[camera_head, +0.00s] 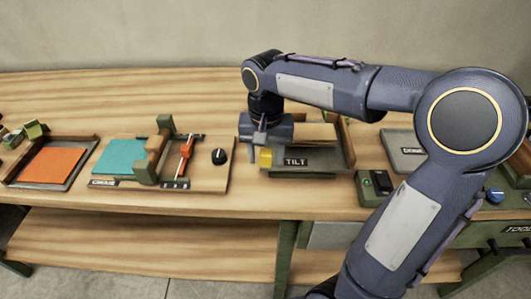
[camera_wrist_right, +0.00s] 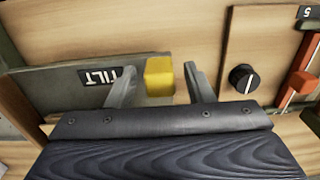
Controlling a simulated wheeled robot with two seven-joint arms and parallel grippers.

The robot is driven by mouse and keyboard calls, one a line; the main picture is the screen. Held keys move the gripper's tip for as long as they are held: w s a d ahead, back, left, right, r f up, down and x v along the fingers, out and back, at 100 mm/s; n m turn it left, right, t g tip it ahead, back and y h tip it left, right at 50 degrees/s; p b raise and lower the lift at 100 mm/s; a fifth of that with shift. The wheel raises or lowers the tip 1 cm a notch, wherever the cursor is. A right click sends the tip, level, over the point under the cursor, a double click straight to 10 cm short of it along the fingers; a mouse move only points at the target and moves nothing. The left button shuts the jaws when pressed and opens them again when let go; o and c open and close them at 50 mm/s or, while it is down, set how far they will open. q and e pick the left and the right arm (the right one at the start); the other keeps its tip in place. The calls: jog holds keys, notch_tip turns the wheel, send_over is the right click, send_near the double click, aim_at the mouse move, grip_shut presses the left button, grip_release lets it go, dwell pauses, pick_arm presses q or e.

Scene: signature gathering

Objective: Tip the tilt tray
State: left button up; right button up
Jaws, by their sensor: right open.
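The tilt tray (camera_head: 335,157) stands at the middle of the bench, with a dark front plate marked TILT (camera_head: 296,161). A yellow block-shaped tab (camera_head: 265,157) sits at the left end of that plate. My right gripper (camera_head: 259,143) is over the tray's left end, pointing down. In the right wrist view its two open fingers (camera_wrist_right: 159,68) stand either side of the yellow tab (camera_wrist_right: 159,78), with a gap visible on each side. My arm and wrist hide part of the tray. My left gripper is not in view.
Left of the tray is a board with a teal sheet (camera_head: 120,156), a red slider (camera_head: 186,152) and a black knob (camera_head: 219,156). A tray with an orange sheet (camera_head: 48,166) lies further left. A small green box (camera_head: 371,187) stands right of the tray, by my forearm.

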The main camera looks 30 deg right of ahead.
grip_shut()
jog(key=r+y+p, duration=0.1)
jog(key=p, duration=0.1)
jog(key=d+r+y+p, duration=0.1)
jog(key=p, duration=0.1)
jog(key=shift+w+d+r+g, duration=0.1)
jog(key=shift+r+g, duration=0.2)
jog(key=shift+r, duration=0.05)
jog(key=shift+d+r+y+p, duration=0.2)
jog(key=shift+d+y+p, duration=0.05)
jog(key=shift+y+p, duration=0.25)
jog(key=shift+w, duration=0.15)
grip_release()
